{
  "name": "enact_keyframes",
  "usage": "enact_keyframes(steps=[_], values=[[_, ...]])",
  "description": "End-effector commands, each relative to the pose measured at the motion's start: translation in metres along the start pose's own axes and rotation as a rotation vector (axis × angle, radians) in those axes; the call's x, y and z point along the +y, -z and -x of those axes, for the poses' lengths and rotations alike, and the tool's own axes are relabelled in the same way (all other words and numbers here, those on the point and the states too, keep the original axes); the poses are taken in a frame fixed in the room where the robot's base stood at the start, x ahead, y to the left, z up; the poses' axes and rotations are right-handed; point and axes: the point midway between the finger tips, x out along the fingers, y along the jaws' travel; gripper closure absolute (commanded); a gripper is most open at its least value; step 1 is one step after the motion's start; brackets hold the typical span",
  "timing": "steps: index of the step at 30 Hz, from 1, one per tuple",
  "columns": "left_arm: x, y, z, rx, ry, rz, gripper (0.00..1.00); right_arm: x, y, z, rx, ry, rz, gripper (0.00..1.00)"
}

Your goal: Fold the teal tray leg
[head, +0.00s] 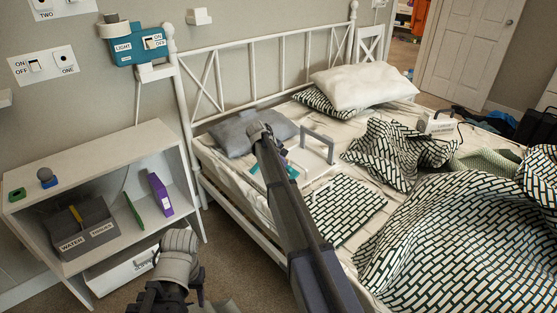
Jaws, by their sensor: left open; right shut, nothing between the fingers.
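A pale bed tray (319,172) lies on the bed, partly hidden behind my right arm. A grey U-shaped leg (318,134) stands up at its far side. Small teal parts (291,172) show low on both sides of my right arm; most of the teal leg is hidden, so I cannot tell its angle. My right gripper (268,131) is at the far end of that arm, above the tray's left side; it is shut and empty, its fingers barely visible. My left gripper (166,296) is open and empty at the bottom, low in front of the shelf and away from the tray.
A white shelf (100,193) with a grey caddy (85,228) stands at the left. The white bed rail (240,219) runs along the bed's near side. A grey pillow (238,134) and patterned bedding (450,235) lie around the tray. Carpet shows between shelf and bed.

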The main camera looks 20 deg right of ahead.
Motion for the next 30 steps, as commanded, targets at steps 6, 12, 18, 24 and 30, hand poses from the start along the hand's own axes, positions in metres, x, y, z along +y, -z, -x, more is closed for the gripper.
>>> enact_keyframes(steps=[6,12,18,24,30], values=[[-0.001,0.000,0.006,0.000,0.000,0.000,0.50,0.014,0.002,-0.025,-0.001,0.201,-0.004,1.00],[0.000,0.000,-0.004,0.000,0.000,0.000,0.50,0.015,0.002,-0.046,0.002,0.321,-0.001,1.00],[0.001,0.001,-0.015,0.000,0.000,0.000,0.50,0.015,0.001,-0.060,0.002,0.323,0.000,1.00],[0.002,0.001,-0.022,0.000,0.000,0.000,0.50,0.015,0.001,-0.068,0.002,0.321,0.000,1.00],[0.002,0.001,-0.020,0.000,0.000,0.000,0.50,0.016,0.000,-0.066,0.002,0.321,0.001,1.00]])
